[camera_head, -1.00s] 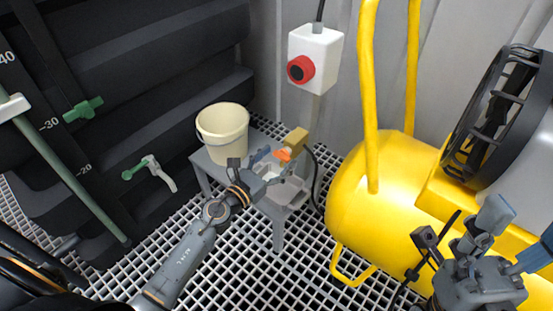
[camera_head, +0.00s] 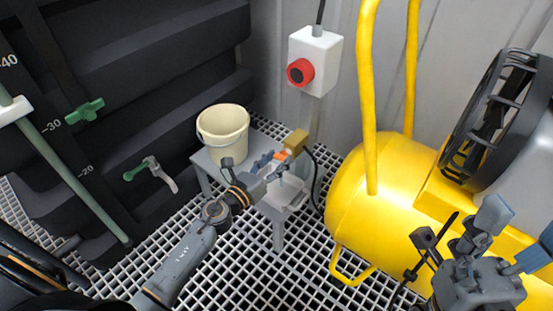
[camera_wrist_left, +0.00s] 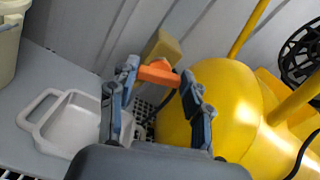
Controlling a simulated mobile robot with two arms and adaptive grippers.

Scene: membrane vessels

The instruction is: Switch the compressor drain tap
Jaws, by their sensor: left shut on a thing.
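The drain tap has an orange handle (camera_head: 288,152) beside a brass-coloured block (camera_head: 296,141), left of the yellow compressor tank (camera_head: 385,195). My left gripper (camera_head: 283,157) is shut on the orange handle. In the left wrist view the handle (camera_wrist_left: 157,73) sits between the two fingertips (camera_wrist_left: 160,82), with the block (camera_wrist_left: 162,46) behind it. The fingers partly hide the handle in the head view. My right gripper (camera_head: 518,232) is at the lower right, in front of the tank; its fingers are apart and empty.
A cream bucket (camera_head: 222,134) stands on a grey stand (camera_head: 203,166) left of the tap. A pale tray (camera_wrist_left: 70,125) lies below the tap. Dark tanks with green taps (camera_head: 85,111) fill the left.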

